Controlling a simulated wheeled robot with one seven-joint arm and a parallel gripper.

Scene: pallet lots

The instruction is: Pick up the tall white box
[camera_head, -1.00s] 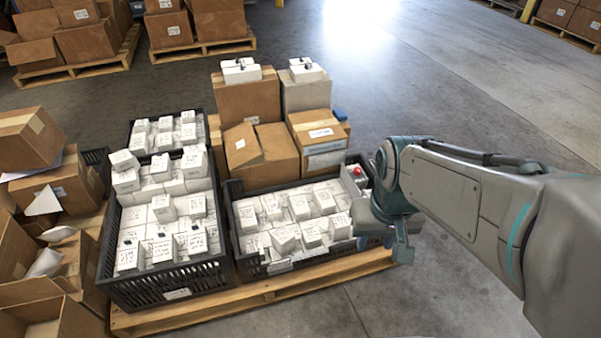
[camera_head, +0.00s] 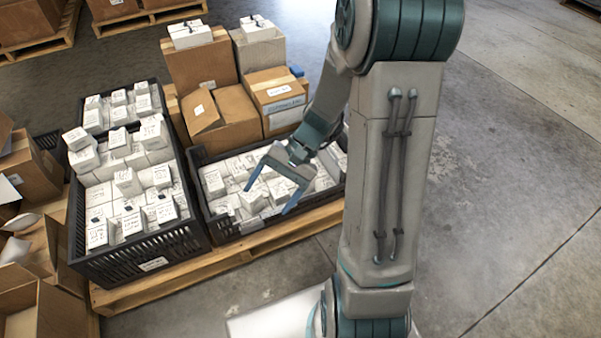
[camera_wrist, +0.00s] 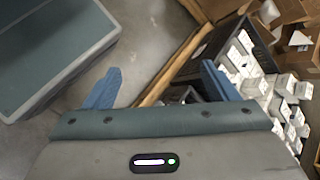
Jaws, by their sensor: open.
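Many white boxes with black writing fill dark crates on a pallet. One white box (camera_head: 153,131) at the back right of the left crate (camera_head: 150,252) stands taller than its neighbours; I cannot tell for sure that it is the only tall one. My gripper (camera_head: 268,200) is open and empty, with its blue fingers spread above the front of the right crate (camera_head: 215,239), to the right of that box. In the wrist view my gripper (camera_wrist: 161,70) points toward the pallet edge and floor, with white boxes (camera_wrist: 285,86) at the right; I cannot single out the tall one there.
Brown cartons (camera_head: 232,116) stand stacked behind the right crate. Open cartons (camera_head: 40,310) crowd the left side. The wooden pallet (camera_head: 190,273) edges the crates in front. The grey floor (camera_head: 520,200) at the right is clear.

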